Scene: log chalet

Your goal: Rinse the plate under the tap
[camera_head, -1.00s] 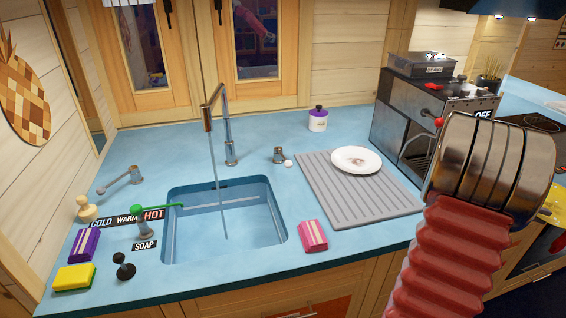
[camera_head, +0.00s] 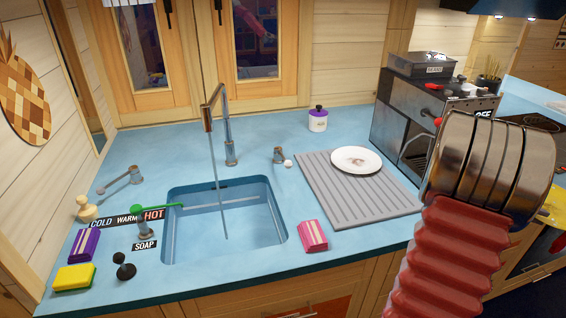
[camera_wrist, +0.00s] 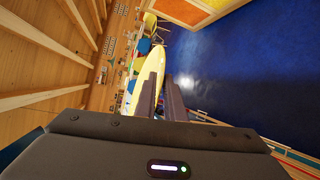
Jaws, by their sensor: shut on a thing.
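A white plate (camera_head: 356,160) with a brownish smear lies on the grey ridged drying mat (camera_head: 316,186), right of the sink. The tap (camera_head: 217,100) arches over the blue sink (camera_head: 262,254), and a thin stream falls from its spout into the basin. A green lever (camera_head: 160,207) stands by the COLD, WARM and HOT labels, its tip beyond HOT. My gripper (camera_wrist: 163,92) shows in the wrist view, its fingers close together, away from the plate over a blue floor. What it grips is too unclear to name; a yellow elongated shape (camera_wrist: 136,75) shows beside the fingers.
A pink sponge (camera_head: 312,236) lies right of the sink. A purple sponge (camera_head: 84,244), a yellow sponge (camera_head: 75,277) and a black soap knob (camera_head: 124,266) stand left. A lidded jar (camera_head: 318,119) is behind.

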